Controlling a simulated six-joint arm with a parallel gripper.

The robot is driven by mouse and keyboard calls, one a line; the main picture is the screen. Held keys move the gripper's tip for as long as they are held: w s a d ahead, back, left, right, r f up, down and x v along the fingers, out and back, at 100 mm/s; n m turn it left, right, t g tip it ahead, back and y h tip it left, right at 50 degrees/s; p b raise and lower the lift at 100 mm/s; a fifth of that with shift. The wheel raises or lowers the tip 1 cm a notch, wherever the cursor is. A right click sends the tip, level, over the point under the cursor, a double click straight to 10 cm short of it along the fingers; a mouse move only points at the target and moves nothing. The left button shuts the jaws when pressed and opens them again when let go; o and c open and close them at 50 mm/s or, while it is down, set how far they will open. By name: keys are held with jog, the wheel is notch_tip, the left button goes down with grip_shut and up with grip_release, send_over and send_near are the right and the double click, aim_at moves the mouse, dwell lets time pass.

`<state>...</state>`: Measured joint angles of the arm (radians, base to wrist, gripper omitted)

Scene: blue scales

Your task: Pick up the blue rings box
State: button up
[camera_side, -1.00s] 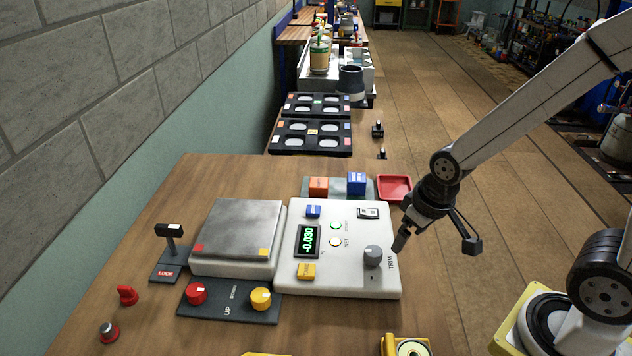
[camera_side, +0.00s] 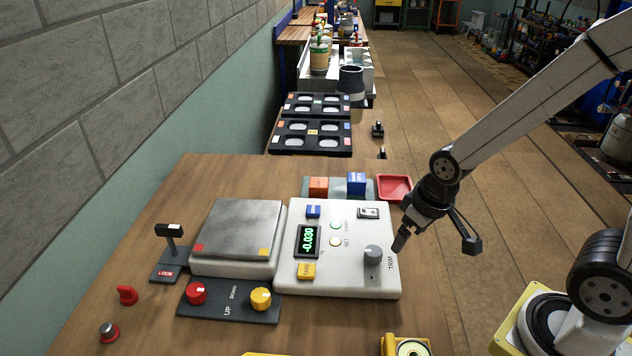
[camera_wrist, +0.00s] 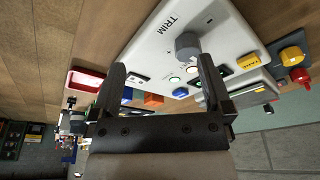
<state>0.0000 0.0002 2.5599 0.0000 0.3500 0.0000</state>
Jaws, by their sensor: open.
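A small blue box (camera_side: 356,183) stands upright on a grey pad (camera_side: 335,193) behind the scale's control panel, beside an orange box (camera_side: 318,187). In the wrist view the blue box (camera_wrist: 127,95) shows partly behind my left finger, with the orange box (camera_wrist: 153,99) to its right. Any writing on the blue box is too small to read. My gripper (camera_side: 436,243) is open and empty, above and to the right of the panel's right edge, in front of the red tray and apart from the boxes. Its two fingers frame the panel in the wrist view (camera_wrist: 161,64).
The white scale panel (camera_side: 345,275) has a trim knob (camera_side: 373,255) standing up near my gripper. A steel weighing plate (camera_side: 238,226) is left of it. A red tray (camera_side: 394,187) sits right of the blue box. Bare wood lies left of the boxes.

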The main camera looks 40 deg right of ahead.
aim_at(361, 177)
jog(key=shift+w, duration=0.1)
dwell(0.3)
